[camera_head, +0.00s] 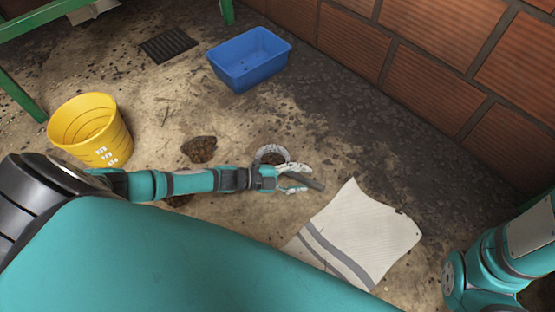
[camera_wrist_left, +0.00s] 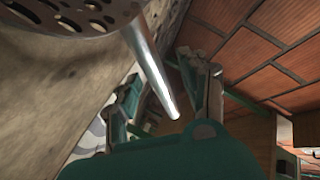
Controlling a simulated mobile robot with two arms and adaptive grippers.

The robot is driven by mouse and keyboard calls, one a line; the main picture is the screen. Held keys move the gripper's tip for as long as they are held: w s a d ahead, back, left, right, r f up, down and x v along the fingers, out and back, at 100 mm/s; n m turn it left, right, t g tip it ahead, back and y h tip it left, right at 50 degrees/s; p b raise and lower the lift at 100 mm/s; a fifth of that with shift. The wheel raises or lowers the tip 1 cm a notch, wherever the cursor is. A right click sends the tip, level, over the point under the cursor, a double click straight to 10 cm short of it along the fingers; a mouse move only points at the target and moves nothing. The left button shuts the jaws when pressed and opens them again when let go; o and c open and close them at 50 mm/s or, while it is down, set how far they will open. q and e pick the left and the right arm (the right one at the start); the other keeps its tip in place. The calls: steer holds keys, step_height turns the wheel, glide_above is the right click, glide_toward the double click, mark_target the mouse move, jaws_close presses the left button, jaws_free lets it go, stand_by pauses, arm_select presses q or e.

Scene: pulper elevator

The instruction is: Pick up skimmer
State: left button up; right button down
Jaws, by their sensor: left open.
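The skimmer (camera_head: 272,152) lies on the dirt floor in the head view, its round head partly hidden by my left wrist. Its dark handle shows between and past the fingers of my left gripper (camera_head: 297,180). In the left wrist view, the perforated metal head of the skimmer (camera_wrist_left: 75,14) is at the top left, and its shiny handle slants down toward the gap between the two fingers (camera_wrist_left: 163,98). The left gripper is open around or just above the handle; I cannot tell whether they touch. My right arm shows at the bottom right, its gripper out of frame.
A white cloth with grey stripes (camera_head: 372,230) lies right of the gripper. A yellow bucket (camera_head: 92,130) stands left, a blue tub (camera_head: 250,60) at the back. A dark clump (camera_head: 199,149) and a floor grate (camera_head: 168,44) are nearby. A brick wall (camera_head: 440,70) bounds the right.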

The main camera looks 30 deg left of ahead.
arm_select(q)
steer(key=shift+w+d, duration=0.1)
steer(key=shift+d, duration=0.1)
jaws_close()
